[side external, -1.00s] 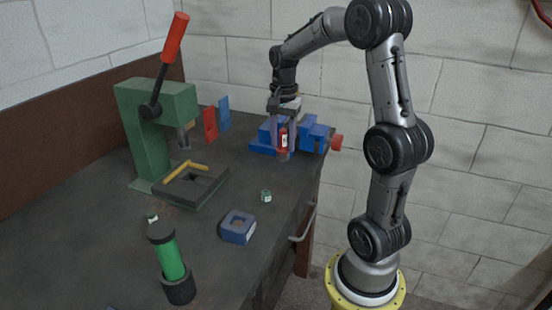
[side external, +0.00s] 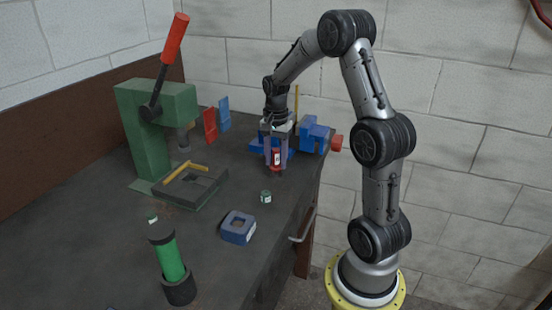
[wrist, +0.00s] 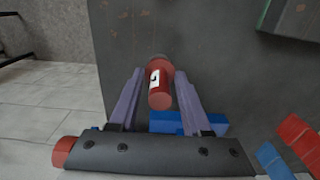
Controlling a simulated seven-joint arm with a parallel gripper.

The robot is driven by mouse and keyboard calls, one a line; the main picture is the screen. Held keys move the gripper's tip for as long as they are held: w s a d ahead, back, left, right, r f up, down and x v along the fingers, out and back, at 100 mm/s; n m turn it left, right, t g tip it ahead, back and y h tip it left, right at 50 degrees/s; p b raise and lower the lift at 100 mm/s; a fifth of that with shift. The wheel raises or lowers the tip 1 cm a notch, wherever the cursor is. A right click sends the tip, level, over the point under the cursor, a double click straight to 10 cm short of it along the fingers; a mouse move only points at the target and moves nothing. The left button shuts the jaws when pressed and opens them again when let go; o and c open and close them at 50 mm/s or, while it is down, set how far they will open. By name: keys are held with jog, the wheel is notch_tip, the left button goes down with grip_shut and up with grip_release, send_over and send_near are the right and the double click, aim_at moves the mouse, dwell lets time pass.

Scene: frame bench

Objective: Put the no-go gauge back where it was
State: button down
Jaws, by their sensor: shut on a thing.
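The no-go gauge is a red cylinder (side external: 277,157) with a white label, held upright in the side view. My gripper (side external: 277,160) is shut on it, with one purple finger on each side. In the wrist view the red gauge (wrist: 160,90) sits between the two fingers (wrist: 156,98), its label facing the camera. It is just in front of the blue vise (side external: 313,136), over the dark bench. I cannot tell whether its lower end touches the bench. No marked place for it is clear in these views.
A green press (side external: 160,125) with a red-handled lever stands at the left. A blue block with a recess (side external: 238,228), a small green piece (side external: 265,196) and a large green cylinder (side external: 170,262) stand nearer the camera. Bare bench (side external: 215,205) lies between them.

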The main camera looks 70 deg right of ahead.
jog(key=shift+f, duration=0.15)
jog(key=shift+c, duration=1.8)
grip_release()
notch_tip(320, 180, up, 12)
jog(key=shift+r, duration=0.1)
jog(key=s+a+r+n+t+h, duration=0.1)
jog(key=s+a+r+n, duration=0.1)
jog(key=a+n, duration=0.35)
jog(key=s+a+r+n+t, duration=0.1)
jog(key=s+a+r+n, duration=0.15)
jog(key=a, duration=0.65)
jog(key=s+a+f+n+t+y, duration=0.1)
jog(key=s+a+f+n+t, duration=0.2)
jog(key=s+a+n, duration=0.7)
jog(key=shift+a+f+t, duration=0.2)
jog(key=shift+f+t, duration=0.1)
jog(key=shift+f, duration=0.05)
